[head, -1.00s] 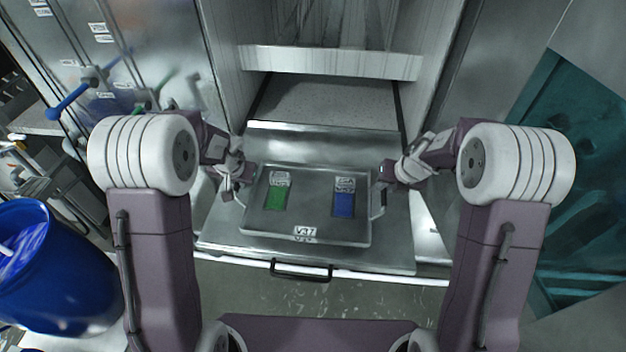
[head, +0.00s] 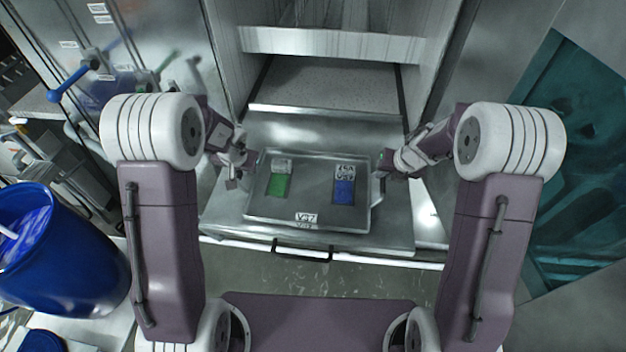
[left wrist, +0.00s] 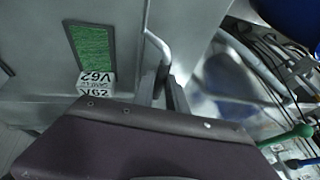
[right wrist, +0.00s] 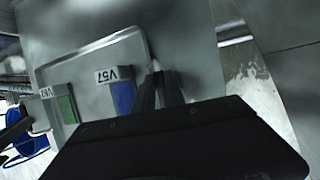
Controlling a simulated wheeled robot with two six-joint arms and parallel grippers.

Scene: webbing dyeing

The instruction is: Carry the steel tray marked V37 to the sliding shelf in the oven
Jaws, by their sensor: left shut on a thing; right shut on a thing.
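The steel tray marked V37 (head: 312,192) is level over the pulled-out steel sliding shelf (head: 385,232), its V37 label at the near edge. I cannot tell whether it rests on the shelf or hangs just above it. A green swatch (head: 279,184) labelled V62 in the left wrist view lies on its left, a blue swatch (head: 344,190) on its right. My left gripper (head: 246,163) is shut on the tray's left handle (left wrist: 158,45). My right gripper (head: 384,165) is shut on its right handle, mostly hidden by the fingers.
The oven's open chamber (head: 330,80) lies behind the shelf, with a pale crossbar (head: 330,43) above. The shelf has a black front handle (head: 302,252). A blue barrel (head: 60,255) stands at left. A teal panel (head: 580,160) is at right.

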